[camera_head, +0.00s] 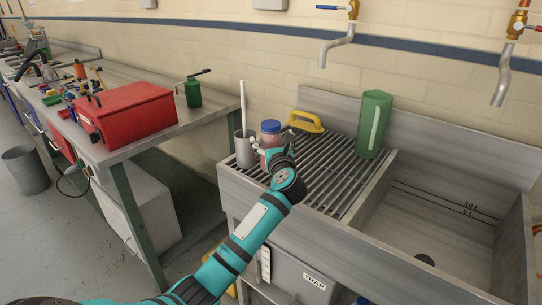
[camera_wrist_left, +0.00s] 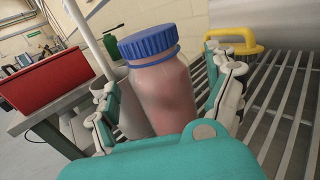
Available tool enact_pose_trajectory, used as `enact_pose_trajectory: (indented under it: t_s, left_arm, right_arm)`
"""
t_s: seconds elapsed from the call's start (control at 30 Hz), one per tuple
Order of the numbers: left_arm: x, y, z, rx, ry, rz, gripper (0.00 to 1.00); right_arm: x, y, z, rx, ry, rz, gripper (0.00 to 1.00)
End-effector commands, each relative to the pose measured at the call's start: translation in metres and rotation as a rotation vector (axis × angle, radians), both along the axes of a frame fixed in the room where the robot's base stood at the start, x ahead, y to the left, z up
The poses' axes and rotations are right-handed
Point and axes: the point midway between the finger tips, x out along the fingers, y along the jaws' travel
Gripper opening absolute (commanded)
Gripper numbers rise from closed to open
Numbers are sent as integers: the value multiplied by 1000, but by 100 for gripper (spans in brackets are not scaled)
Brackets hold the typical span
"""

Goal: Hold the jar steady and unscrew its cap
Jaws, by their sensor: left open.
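The jar (camera_wrist_left: 162,95) stands upright, with a pinkish body and a ridged blue cap (camera_wrist_left: 147,41) on top. In the head view the jar's blue cap (camera_head: 271,127) shows above the slatted drainboard, and my gripper hides part of the jar's body. My left gripper (camera_head: 273,150) is at the jar, coming from the front. In the left wrist view its fingers (camera_wrist_left: 165,100) are spread on either side of the jar's body, below the cap, with the jar between them. Whether a finger touches the jar is unclear. My right gripper is not in view.
A grey cup (camera_head: 245,150) with a white rod stands close left of the jar. A yellow-handled brush (camera_head: 307,122) and a green container (camera_head: 374,125) are behind and right. The sink basin (camera_head: 440,225) is empty. A red toolbox (camera_head: 125,112) sits on the left bench.

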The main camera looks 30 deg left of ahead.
Motion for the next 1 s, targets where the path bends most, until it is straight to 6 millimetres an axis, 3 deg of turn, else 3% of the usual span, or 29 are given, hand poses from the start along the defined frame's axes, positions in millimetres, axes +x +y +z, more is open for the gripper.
enact_pose_trajectory:
  t_s: [0.27,0.77,1.0]
  left_arm:
    - [2,2,0,-1,-1,-1,86]
    - [2,1,0,-1,-1,-1,21]
    - [2,1,2,1,-2,-1,18]
  right_arm:
    - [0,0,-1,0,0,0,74]
    - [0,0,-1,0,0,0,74]
    - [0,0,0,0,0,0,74]
